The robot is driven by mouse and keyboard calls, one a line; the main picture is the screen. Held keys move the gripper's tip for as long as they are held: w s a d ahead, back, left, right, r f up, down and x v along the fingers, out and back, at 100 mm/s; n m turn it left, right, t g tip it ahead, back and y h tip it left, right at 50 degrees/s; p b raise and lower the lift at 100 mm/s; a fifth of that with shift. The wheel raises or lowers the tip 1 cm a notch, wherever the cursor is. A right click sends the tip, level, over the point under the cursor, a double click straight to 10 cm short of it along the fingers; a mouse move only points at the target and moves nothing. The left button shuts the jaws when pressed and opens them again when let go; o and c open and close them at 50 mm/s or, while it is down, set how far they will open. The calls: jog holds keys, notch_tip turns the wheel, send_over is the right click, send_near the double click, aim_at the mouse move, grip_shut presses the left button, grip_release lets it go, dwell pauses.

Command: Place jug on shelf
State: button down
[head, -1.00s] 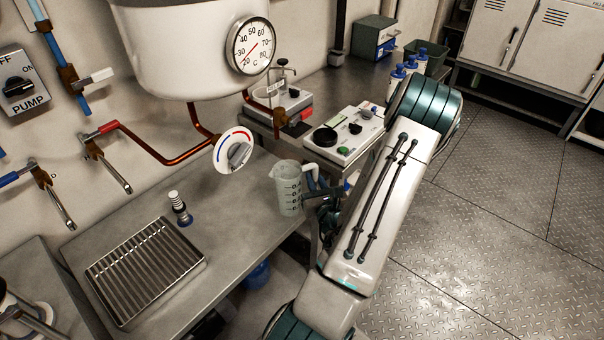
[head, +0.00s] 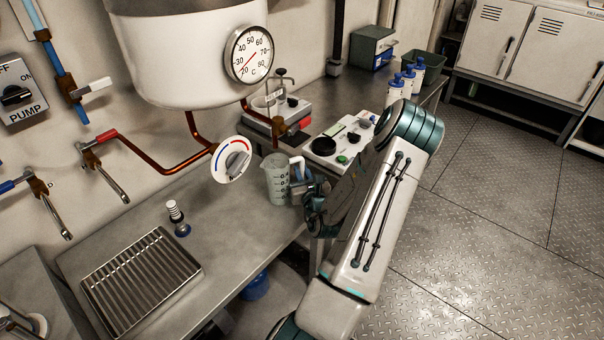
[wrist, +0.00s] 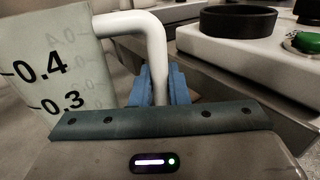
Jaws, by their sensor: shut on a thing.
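The jug (head: 277,180) is a translucent measuring jug with dark graduations and a white handle. In the head view it is upright at the right part of the steel bench, beside the dial valve; I cannot tell whether its base touches the bench. My gripper (head: 300,188) is at the jug's right side. In the wrist view the blue fingers of my gripper (wrist: 160,88) are shut on the white handle (wrist: 157,50), and the jug's wall (wrist: 50,70) fills the left. The lower handle is hidden behind my gripper. I cannot pick out the shelf with certainty.
A slatted metal rack (head: 140,280) and a small white-capped fitting (head: 177,217) are on the bench (head: 225,235) left of the jug. A dial valve (head: 231,160) hangs close to the jug. A white hotplate device (head: 340,142) and several blue-capped bottles (head: 405,82) stand behind.

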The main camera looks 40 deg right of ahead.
jog(key=shift+f, duration=0.15)
jog(key=shift+f, duration=0.15)
jog(key=c, duration=1.4)
grip_release()
